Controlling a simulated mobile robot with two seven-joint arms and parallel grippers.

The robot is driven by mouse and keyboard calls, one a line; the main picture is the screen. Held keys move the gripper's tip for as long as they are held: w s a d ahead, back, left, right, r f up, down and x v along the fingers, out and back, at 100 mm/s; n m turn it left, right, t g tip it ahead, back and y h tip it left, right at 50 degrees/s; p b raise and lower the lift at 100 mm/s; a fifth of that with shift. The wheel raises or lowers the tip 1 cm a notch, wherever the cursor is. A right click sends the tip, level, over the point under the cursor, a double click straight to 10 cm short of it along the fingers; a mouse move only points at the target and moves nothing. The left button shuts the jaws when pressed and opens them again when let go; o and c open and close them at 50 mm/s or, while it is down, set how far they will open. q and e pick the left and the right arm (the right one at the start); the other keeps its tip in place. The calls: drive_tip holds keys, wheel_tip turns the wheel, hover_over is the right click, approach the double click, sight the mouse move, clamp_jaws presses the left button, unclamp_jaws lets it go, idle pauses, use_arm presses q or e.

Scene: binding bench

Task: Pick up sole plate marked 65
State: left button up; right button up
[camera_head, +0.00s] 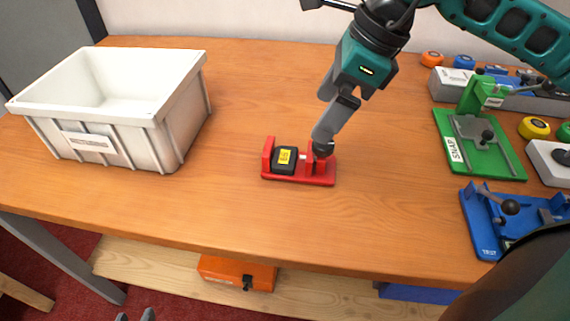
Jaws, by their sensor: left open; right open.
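The sole plate (276,168), a black block with a yellow label, sits in a small red clamp fixture (300,181) at the middle of the bench. The number on the label is too small to read surely.
A white bin (170,130) stands at the left. A green fixture (500,160), a blue fixture (484,230) and several coloured pucks (534,128) crowd the right side. An orange case (225,273) lies on the shelf below. The wooden bench (240,100) is clear around the red fixture.

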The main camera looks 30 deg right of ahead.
sight(291, 157)
drive_tip(key=b+x, duration=0.1)
drive_tip(key=x, duration=1)
drive_tip(key=shift+w+a+f, duration=0.15)
drive_tip(key=shift+w+f, duration=0.05)
drive_tip(key=shift+w, duration=0.05)
drive_tip(key=c, duration=1.2)
